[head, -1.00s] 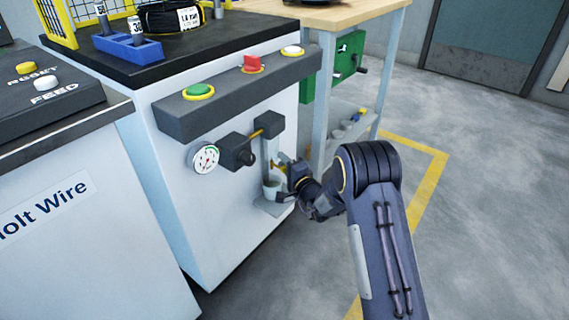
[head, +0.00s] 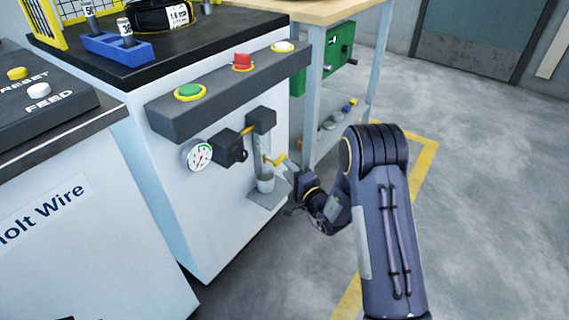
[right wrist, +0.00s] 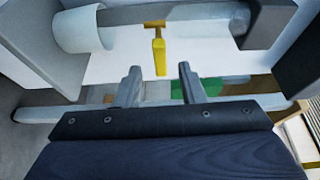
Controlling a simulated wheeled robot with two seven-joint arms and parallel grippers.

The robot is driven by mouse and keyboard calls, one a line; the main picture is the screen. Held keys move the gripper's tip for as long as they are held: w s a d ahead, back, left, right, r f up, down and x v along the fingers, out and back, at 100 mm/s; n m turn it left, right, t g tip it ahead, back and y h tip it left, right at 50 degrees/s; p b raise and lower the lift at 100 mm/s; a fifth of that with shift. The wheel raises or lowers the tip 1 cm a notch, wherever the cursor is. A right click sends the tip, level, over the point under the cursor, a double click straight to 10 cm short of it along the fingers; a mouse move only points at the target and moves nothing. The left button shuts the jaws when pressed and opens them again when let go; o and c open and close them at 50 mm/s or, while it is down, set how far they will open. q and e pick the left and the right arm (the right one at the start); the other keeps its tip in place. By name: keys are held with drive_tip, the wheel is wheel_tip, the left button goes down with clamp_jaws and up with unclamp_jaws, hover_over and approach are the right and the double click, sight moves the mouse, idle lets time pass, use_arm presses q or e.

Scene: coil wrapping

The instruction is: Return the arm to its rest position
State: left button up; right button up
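My right arm comes in from the lower right of the head view. My right gripper (head: 290,190) is just right of the small valve unit on the machine's front. In the right wrist view, its two fingers (right wrist: 160,85) are apart with nothing between them. A yellow valve handle (head: 274,160) sits beyond the fingertips, also seen in the right wrist view (right wrist: 159,55), and the fingers do not touch it. My left gripper is not in view.
The white machine (head: 225,215) carries a pressure gauge (head: 199,156), a green button (head: 189,91), a red switch (head: 242,62) and a white button (head: 283,46). A workbench (head: 312,100) stands behind. Grey floor (head: 480,200) to the right is clear.

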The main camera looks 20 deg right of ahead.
idle(0.4)
drive_tip(key=s+a+r+n+g+y, duration=0.1)
drive_tip(key=s+a+r+y, duration=0.15)
drive_tip(key=r, duration=0.25)
drive_tip(key=s+a+r+n+g+y, duration=0.1)
drive_tip(key=s+a+r+n+y, duration=0.15)
drive_tip(key=r, duration=0.35)
drive_tip(key=s+a+r+n+g+y+p, duration=0.1)
drive_tip(key=s+a+r+n+g+y, duration=0.25)
drive_tip(key=s, duration=0.55)
drive_tip(key=s+a+r+n+g+y, duration=0.15)
drive_tip(key=s+r+n+g, duration=0.35)
drive_tip(key=s, duration=0.5)
drive_tip(key=s+d+f+n+h+p, duration=0.1)
drive_tip(key=s+d+f+h, duration=0.2)
drive_tip(key=s+d+h, duration=0.4)
drive_tip(key=s+d+f+h, duration=0.3)
drive_tip(key=s+h, duration=0.1)
drive_tip(key=s, duration=0.5)
wheel_tip(320, 180, up, 38)
drive_tip(key=g+p, duration=0.1)
drive_tip(key=p, duration=3.7)
drive_tip(key=shift+w+a, duration=0.15)
drive_tip(key=shift+w, duration=0.05)
